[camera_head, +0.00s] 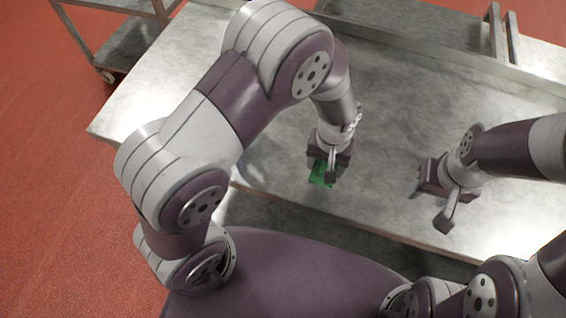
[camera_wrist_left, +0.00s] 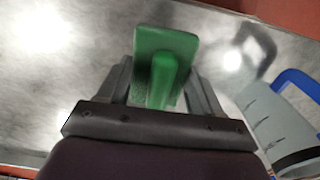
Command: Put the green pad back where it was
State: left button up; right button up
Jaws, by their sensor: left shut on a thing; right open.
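The green pad (camera_head: 321,174) is at my left gripper (camera_head: 328,170), over the front part of the metal table. In the left wrist view the green pad (camera_wrist_left: 165,45) has a flat plate and a raised grip, and the left gripper's fingers (camera_wrist_left: 163,90) are shut on that grip. I cannot tell whether the pad touches the table. My right gripper (camera_head: 431,200) is open over the table to the right, apart from the pad.
The metal table (camera_head: 400,110) is mostly bare, with a raised rail at its back. A metal cart (camera_head: 125,45) stands at the back left. In the left wrist view a pale grey, jug-like thing (camera_wrist_left: 268,118) with a blue part stands at the right.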

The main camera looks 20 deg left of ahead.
pick_arm(q)
jog(key=p, duration=0.2)
send_over(293, 172)
notch_tip(293, 172, down, 5)
jog(key=shift+d+r, duration=0.1)
jog(key=shift+d, duration=0.05)
notch_tip(293, 172, down, 4)
jog(key=shift+s+r+p, duration=0.1)
jog(key=shift+r+p, duration=0.1)
jog(key=shift+p, duration=0.55)
jog(key=shift+f, duration=0.4)
jog(key=shift+f, duration=0.1)
jog(key=o, duration=1)
